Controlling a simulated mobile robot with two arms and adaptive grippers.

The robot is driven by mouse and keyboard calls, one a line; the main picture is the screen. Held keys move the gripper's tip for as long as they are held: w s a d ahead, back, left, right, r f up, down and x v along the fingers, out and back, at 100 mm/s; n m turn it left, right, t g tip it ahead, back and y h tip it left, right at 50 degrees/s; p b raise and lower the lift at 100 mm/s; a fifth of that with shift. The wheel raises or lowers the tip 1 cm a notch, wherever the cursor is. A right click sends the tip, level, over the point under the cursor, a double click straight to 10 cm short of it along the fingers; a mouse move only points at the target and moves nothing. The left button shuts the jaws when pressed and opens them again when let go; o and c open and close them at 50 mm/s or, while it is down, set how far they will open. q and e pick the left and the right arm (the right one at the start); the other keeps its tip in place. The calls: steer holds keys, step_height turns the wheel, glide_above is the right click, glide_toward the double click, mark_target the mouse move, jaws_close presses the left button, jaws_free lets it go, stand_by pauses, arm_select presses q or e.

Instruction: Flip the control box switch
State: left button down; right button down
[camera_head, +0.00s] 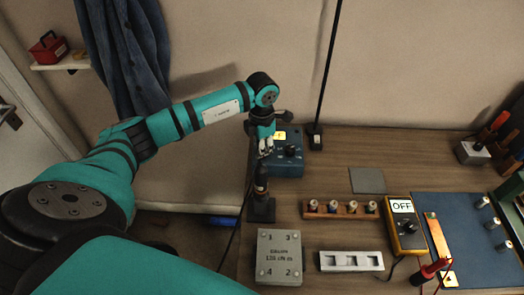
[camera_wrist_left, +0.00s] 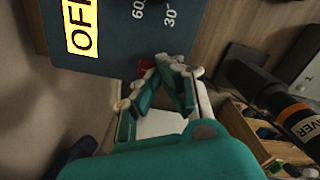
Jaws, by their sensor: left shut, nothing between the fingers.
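The blue control box (camera_head: 289,168) stands at the back left of the table, with a dark knob on its face. In the left wrist view the dark blue box (camera_wrist_left: 118,50) has a yellow label (camera_wrist_left: 84,25) reading OFF and the numbers 60 and 30. My left gripper (camera_head: 266,148) is shut and empty at the box's left side. In the left wrist view its fingertips (camera_wrist_left: 172,66) meet at the box's lower edge. A small red part (camera_wrist_left: 146,65), perhaps the switch, shows just beside them and is partly hidden. I cannot tell whether they touch.
A dark screwdriver (camera_head: 261,183) stands upright in a stand just in front of my left gripper. A thin black pole (camera_head: 325,80) rises right of the box. A wooden rack (camera_head: 340,209) and a yellow box (camera_head: 404,232) marked OFF lie farther right.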

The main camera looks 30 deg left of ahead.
arm_select(q)
steer(key=shift+r+p, duration=1.85)
steer(key=shift+r, duration=1.5)
steer(key=shift+f, duration=0.1)
